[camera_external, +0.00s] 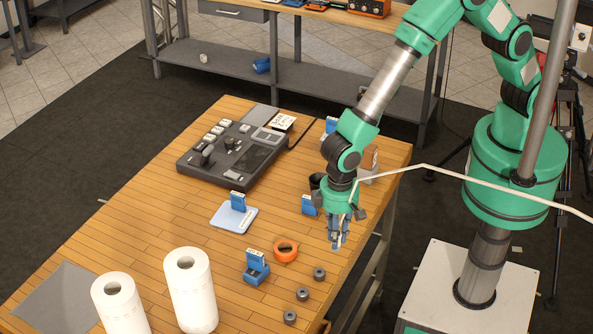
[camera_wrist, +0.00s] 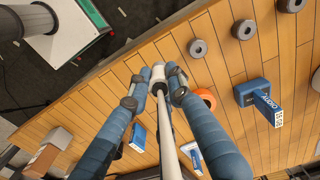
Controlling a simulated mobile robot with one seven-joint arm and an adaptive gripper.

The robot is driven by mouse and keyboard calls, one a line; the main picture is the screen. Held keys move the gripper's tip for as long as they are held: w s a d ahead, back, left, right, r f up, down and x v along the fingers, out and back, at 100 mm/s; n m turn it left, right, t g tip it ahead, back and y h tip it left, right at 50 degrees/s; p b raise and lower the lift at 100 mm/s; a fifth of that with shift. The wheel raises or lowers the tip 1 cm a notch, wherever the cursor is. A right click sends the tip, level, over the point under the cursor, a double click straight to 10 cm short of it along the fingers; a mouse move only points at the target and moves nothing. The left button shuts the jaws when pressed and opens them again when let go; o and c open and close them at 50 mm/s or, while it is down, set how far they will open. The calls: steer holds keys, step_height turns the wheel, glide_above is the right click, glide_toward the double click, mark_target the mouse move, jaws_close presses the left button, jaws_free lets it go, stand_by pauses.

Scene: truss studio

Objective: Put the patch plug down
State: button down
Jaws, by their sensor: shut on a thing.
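The patch plug (camera_wrist: 158,73) is a small pale piece with a dark band, seen in the wrist view between the fingertips at the end of a white cable (camera_wrist: 168,130). My gripper (camera_wrist: 154,80) is shut on it, with blue-grey fingers on both sides. In the external view my gripper (camera_external: 338,240) points down over the right side of the wooden table (camera_external: 150,215), near its edge. The white cable (camera_external: 460,175) runs from the wrist off to the right. I cannot tell whether the plug touches the table.
An orange ring (camera_external: 285,250) and several grey rings (camera_external: 303,294) lie left of and below my gripper. A blue stand (camera_external: 256,268), another blue block (camera_external: 309,205), a pale tray (camera_external: 233,218), a console (camera_external: 232,152) and white rolls (camera_external: 190,290) occupy the table. Bare wood lies between them.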

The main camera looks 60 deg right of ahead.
steer(key=s+d+b, duration=0.1)
steer(key=s+d, duration=0.1)
steer(key=d, duration=0.7)
steer(key=s+d+b, duration=0.2)
steer(key=s+d, duration=0.1)
steer(key=d, duration=0.5)
steer(key=shift+d+f+n, duration=0.25)
steer(key=shift+d+n, duration=0.05)
steer(key=shift+d, duration=0.1)
steer(key=shift+s, duration=0.1)
steer(key=w+a, duration=0.3)
steer(key=a, duration=0.1)
steer(key=w+a+f, duration=0.1)
steer(key=w+a, duration=0.6)
steer(key=a, duration=0.1)
steer(key=shift+w+f, duration=0.25)
steer(key=shift+w, duration=0.05)
steer(key=shift+f, duration=1.75)
steer(key=shift+f, duration=0.2)
